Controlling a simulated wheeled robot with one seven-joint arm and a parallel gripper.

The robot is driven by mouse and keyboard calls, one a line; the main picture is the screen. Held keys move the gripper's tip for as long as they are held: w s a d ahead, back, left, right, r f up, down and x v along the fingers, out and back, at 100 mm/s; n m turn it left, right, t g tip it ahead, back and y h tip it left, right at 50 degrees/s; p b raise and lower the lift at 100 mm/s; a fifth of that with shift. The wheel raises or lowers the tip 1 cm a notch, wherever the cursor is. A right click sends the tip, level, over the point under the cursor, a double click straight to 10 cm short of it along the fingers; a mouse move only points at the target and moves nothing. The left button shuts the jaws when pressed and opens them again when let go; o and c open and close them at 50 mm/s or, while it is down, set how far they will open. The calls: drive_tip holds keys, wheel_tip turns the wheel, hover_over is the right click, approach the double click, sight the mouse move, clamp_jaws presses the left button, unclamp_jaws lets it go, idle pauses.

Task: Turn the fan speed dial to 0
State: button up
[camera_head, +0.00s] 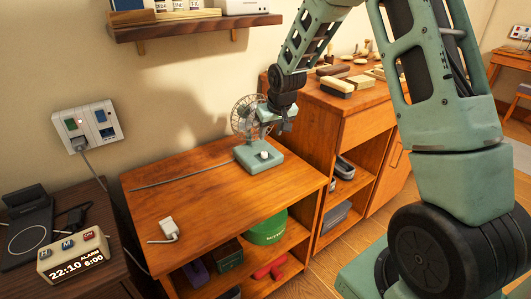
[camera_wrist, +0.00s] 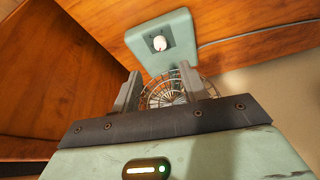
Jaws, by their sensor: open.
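A small teal desk fan stands on the low wooden cabinet, with a round wire cage (camera_head: 243,115) and a square teal base (camera_head: 251,159). A white speed dial (camera_head: 264,154) sits on top of the base. In the wrist view the dial (camera_wrist: 159,43) shows on the teal base (camera_wrist: 178,60), beyond my fingertips, with a small reddish mark. Its setting is too small to read. My gripper (camera_wrist: 160,80) is open and empty, with the wire cage (camera_wrist: 165,92) seen between and below its fingers. In the head view my gripper (camera_head: 284,124) is beside the fan head, above the base.
A taller cabinet (camera_head: 345,125) with brushes stands close on the right. A wall shelf (camera_head: 190,25) hangs above. A clock (camera_head: 72,258) is at lower left.

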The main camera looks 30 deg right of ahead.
sight(265, 153)
drive_tip(key=b+x, duration=0.1)
drive_tip(key=x, duration=0.9)
drive_tip(key=shift+w+f, duration=0.2)
drive_tip(key=shift+f, duration=0.1)
clamp_jaws()
